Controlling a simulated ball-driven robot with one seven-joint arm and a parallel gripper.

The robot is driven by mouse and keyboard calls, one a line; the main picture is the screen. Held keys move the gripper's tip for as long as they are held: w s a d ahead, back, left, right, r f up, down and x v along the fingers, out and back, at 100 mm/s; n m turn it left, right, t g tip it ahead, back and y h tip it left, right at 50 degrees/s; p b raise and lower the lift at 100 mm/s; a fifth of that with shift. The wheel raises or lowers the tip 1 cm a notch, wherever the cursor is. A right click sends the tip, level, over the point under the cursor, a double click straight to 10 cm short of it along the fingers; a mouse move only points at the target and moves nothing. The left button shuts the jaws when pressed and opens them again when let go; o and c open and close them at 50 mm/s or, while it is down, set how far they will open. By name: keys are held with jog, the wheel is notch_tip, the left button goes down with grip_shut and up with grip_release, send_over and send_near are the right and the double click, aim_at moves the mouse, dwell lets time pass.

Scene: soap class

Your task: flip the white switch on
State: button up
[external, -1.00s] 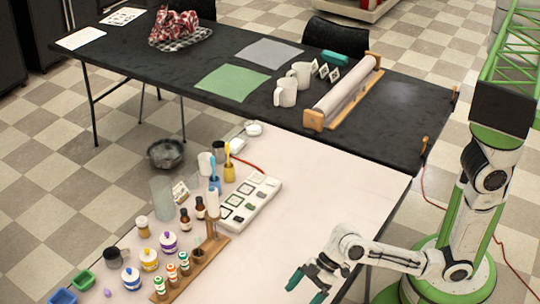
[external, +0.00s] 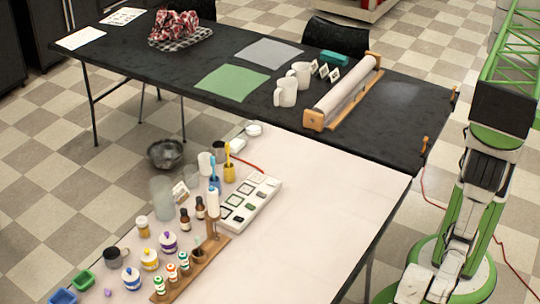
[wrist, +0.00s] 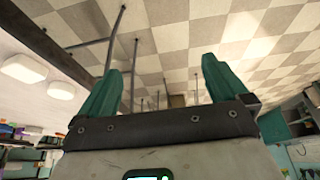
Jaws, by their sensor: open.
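A long white panel (external: 250,203) with several framed squares and small dark inserts lies on the near white table, with a red cord at its far end. My gripper is out of the external view; no panel or switch shows in the wrist view.
The white table (external: 300,230) has free room right of the panel. Bottles, jars and a wooden rack (external: 190,270) crowd its left side. The black table (external: 400,110) behind holds two white mugs and a paper roll (external: 347,90). Table legs show in the wrist view.

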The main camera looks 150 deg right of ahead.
jog(key=s+d+f+g, duration=0.1)
jog(key=s+f+g, duration=0.2)
jog(key=s, duration=0.6)
notch_tip(320, 180, down, 2)
